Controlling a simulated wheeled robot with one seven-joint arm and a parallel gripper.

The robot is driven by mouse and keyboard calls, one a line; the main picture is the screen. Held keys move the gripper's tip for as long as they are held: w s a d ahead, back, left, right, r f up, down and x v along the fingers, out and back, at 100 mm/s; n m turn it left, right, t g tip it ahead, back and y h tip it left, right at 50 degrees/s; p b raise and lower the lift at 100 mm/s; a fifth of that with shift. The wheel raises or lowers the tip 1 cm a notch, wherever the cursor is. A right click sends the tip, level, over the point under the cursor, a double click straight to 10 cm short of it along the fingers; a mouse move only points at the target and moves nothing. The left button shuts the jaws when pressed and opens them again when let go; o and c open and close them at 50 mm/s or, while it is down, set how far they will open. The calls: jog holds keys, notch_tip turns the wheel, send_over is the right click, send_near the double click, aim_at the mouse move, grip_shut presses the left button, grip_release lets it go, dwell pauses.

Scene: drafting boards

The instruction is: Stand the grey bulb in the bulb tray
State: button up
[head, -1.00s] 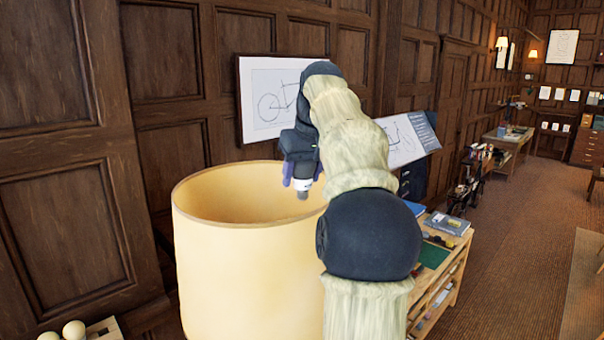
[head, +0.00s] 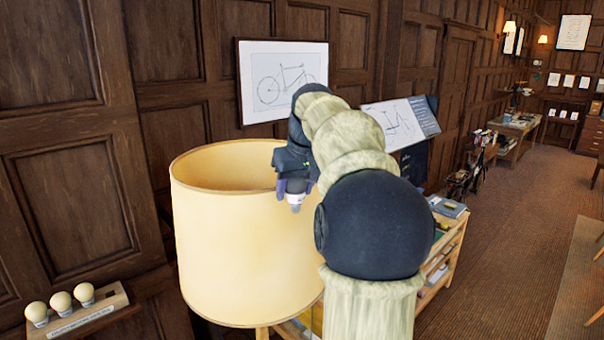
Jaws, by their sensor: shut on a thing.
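My gripper (head: 294,188) is shut on the grey bulb (head: 295,199). The bulb points down with its pale collar and dark base lowest; its upper part is hidden between the purple fingers. In the picture they overlap the right part of the big lampshade's rim; I cannot tell how far they are from it in depth. The bulb tray (head: 117,300) is a wooden block at the lower left with a label on its front. Three cream bulbs (head: 60,302) stand in its left and middle part. The right end of its top looks bare.
The large cream lampshade (head: 245,255) stands between my gripper and the tray, filling the middle of the view. Panelled wall (head: 65,205) rises behind the tray. A wooden shelf unit (head: 450,250) stands at the right behind my arm. Open floor (head: 505,240) lies further right.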

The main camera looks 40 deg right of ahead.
jog(key=a+f+n, duration=0.1)
jog(key=a+f, duration=0.7)
jog(key=f, duration=0.9)
jog(key=a+f, duration=0.8)
jog(key=f, duration=0.8)
jog(key=a+f+n, duration=0.1)
jog(key=a+f, duration=0.7)
jog(key=f, duration=0.9)
notch_tip(320, 180, down, 22)
jog(key=a+b, duration=0.2)
jog(key=b, duration=1.5)
jog(key=shift+s+y, duration=0.3)
jog(key=shift+y, duration=0.1)
